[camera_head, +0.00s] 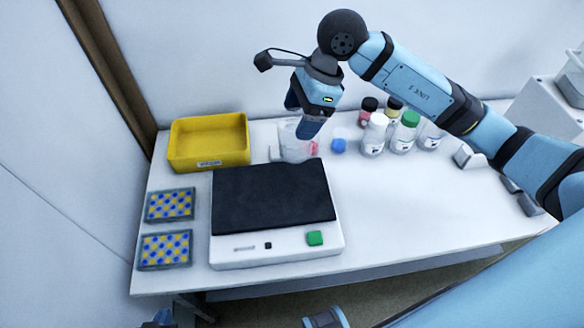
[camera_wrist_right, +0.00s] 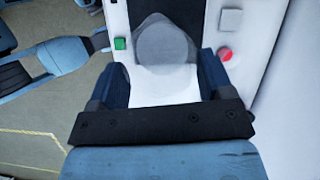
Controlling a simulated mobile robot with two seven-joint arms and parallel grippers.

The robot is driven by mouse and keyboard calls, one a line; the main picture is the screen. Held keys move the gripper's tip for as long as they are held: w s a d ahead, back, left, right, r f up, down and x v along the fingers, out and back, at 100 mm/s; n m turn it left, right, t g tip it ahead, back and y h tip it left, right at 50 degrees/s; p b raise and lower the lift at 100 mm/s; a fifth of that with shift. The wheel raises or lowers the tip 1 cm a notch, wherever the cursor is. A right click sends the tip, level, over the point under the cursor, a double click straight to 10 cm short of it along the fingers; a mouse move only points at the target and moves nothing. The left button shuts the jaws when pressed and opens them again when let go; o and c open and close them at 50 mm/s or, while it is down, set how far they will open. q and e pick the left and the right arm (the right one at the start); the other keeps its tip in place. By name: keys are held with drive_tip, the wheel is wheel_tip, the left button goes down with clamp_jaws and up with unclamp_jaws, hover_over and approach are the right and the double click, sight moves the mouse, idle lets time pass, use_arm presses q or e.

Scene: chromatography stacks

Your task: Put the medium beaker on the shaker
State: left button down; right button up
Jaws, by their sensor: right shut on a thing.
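The medium beaker (camera_head: 293,148) is a clear glass behind the back right of the shaker. My right gripper (camera_head: 306,128) is shut on it from above, partly covering it. In the right wrist view, the round beaker (camera_wrist_right: 165,45) shows between the two fingers of the gripper (camera_wrist_right: 163,75). I cannot tell whether its base touches the table. The shaker (camera_head: 275,197) is a white box with a black top and a green button; its black top is empty. Pale blue parts of my own body show at the bottom edge; the left gripper's jaws cannot be made out clearly.
A yellow tray (camera_head: 210,160) stands at the back left. Two blue-and-yellow racks (camera_head: 168,205) lie left of the shaker. Several capped bottles (camera_head: 403,135) and a blue item (camera_head: 338,145) stand right of the beaker. The table front right of the shaker is clear.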

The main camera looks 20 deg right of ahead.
wheel_tip(320, 180, down, 15)
drive_tip(key=shift+r+p, duration=0.2)
drive_tip(key=shift+p, duration=0.2)
drive_tip(key=shift+f, duration=0.15)
drive_tip(key=o, duration=1.4)
drive_tip(key=shift+c, duration=0.2)
drive_tip(key=b+v, duration=0.1)
drive_tip(key=v, duration=1.1)
